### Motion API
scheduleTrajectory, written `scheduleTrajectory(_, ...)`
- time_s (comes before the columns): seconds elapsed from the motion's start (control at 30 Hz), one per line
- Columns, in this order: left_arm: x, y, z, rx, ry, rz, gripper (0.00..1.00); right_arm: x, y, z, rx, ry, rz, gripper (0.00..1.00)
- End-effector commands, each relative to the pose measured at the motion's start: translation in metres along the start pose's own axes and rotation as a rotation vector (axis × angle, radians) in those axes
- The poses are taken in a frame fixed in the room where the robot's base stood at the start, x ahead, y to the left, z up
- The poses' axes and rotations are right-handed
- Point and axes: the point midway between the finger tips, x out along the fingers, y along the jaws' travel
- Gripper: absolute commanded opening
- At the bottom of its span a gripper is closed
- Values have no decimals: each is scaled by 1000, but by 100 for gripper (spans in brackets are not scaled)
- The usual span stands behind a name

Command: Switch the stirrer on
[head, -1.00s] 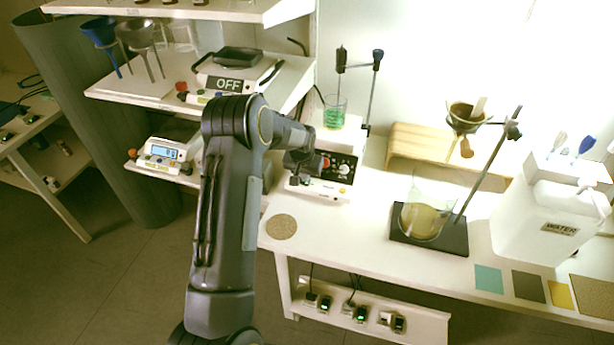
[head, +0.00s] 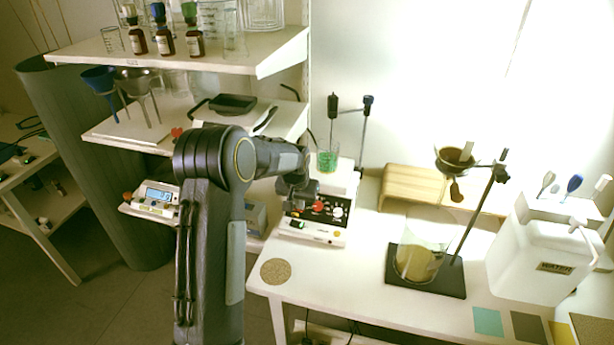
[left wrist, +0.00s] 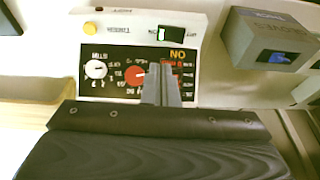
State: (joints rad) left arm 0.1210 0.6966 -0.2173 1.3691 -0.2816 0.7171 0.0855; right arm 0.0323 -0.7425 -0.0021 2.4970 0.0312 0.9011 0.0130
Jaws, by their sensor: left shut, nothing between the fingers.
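The stirrer (head: 313,238) is a white unit on the bench with a black front panel, a red knob (head: 318,206) and a white knob. A beaker of green contents (head: 328,161) sits on top of it. My left gripper (head: 299,203) is at its panel, shut and empty. In the left wrist view the panel appears upside down, and my shut fingers (left wrist: 161,70) point at it close to the red knob (left wrist: 135,75). The white knob (left wrist: 96,69) and a green-lit rocker switch (left wrist: 171,34) show there; "ON" is readable below the switch. Contact cannot be told. My right gripper is out of view.
A white water container (head: 541,257) stands farther right. Shelves with bottles (head: 166,44) are at the left. A blue-grey box (left wrist: 270,40) is beside the panel.

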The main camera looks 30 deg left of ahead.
Motion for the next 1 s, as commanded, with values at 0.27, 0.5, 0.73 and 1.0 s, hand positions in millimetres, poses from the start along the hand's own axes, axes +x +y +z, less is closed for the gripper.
scheduleTrajectory(0.27, -70, 15, 0, 1, 7, 2, 0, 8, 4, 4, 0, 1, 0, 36)
scheduleTrajectory(0.5, -122, 26, 0, 0, 5, 1, 0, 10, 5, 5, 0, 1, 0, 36)
scheduleTrajectory(0.73, -148, 31, 1, -1, 1, 0, 0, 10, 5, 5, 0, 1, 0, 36)
scheduleTrajectory(1.0, -151, 32, 1, -1, 0, 0, 0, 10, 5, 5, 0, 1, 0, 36)
